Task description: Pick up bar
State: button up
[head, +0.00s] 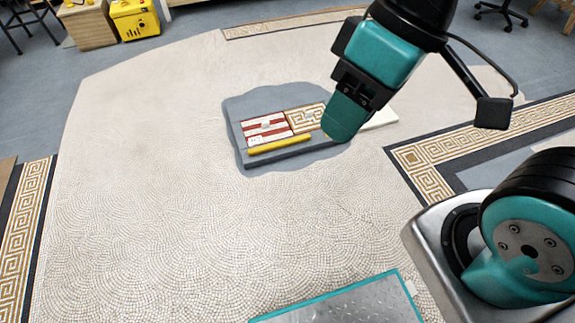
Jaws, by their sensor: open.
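The bar (279,145) looks like a yellow rod and lies along the front edge of a grey recessed patch in the mosaic floor. My gripper (343,122) is at the right side of the patch, with its teal fingers pointing down. It is close to the right end of the bar, and I cannot tell whether it touches anything. The gap between the fingers is hidden from this side. Two patterned panels lie behind the bar: a red and white striped panel (266,129) and a gold and white meander panel (306,117), partly covered by my gripper.
The grey patch (240,102) surrounds the panels. A pale flat piece (381,118) lies just right of my gripper. Pale mosaic floor (170,200) is clear to the left and front. A yellow case (134,19) and wooden box (88,25) stand far back left.

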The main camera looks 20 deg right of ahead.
aim_at(289, 142)
jog(key=z, duration=0.55)
jog(key=k, duration=0.15)
jog(key=u, duration=1.6)
jog(key=i, duration=1.65)
jog(key=z, duration=1.05)
jog(key=i, duration=0.7)
jog(key=z, duration=0.6)
